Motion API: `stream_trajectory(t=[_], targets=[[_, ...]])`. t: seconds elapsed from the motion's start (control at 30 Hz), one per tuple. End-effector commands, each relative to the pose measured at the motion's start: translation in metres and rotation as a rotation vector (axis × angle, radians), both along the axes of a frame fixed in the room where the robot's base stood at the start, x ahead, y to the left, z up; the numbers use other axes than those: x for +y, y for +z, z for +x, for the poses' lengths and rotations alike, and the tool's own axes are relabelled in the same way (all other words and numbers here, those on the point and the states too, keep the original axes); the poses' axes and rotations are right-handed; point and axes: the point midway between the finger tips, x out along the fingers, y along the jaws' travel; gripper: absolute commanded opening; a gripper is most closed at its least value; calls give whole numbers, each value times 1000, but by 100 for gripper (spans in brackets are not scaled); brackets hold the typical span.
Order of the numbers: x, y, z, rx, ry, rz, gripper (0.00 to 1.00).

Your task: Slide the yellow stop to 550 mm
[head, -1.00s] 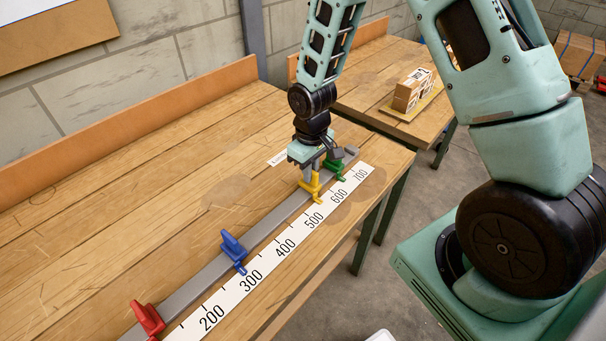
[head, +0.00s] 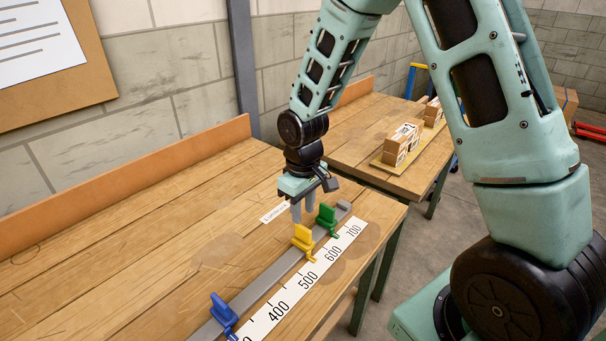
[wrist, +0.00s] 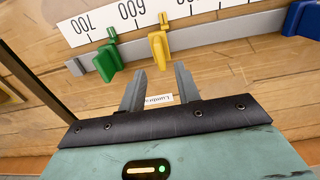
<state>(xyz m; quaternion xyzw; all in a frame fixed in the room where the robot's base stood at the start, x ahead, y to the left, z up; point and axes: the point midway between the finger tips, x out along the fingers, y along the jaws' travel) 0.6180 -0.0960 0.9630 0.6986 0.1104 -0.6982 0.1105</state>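The yellow stop (head: 303,240) sits on the grey rail (head: 262,293). Its pointer lies between the 500 and 600 marks of the white scale (head: 292,300), roughly midway; the exact millimetre cannot be read. The yellow stop also shows in the wrist view (wrist: 158,50), just beyond my fingertips. My gripper (head: 303,214) is open and empty, its fingers apart from each other and back from the stop. In the wrist view my gripper (wrist: 158,78) has clear space between its fingers, with the stop roughly in line with the gap.
The green stop (head: 327,218) stands on the rail on the higher-number side, near the 600s. The blue stop (head: 224,313) stands on the lower-number side. A small label (head: 273,212) lies on the bench behind the rail. A second bench (head: 350,150) holds boxes.

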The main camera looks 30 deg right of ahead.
Motion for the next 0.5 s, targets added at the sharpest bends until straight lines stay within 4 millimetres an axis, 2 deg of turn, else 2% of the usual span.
stream_trajectory(t=[0.03, 0.2, 0.4, 0.5], targets=[[0, 14, 2, -7, -2, 0, 33], [0, 53, 1, -8, -1, 1, 33], [0, 89, 1, -5, 0, 0, 33], [0, 99, 1, -3, 1, 0, 33]])
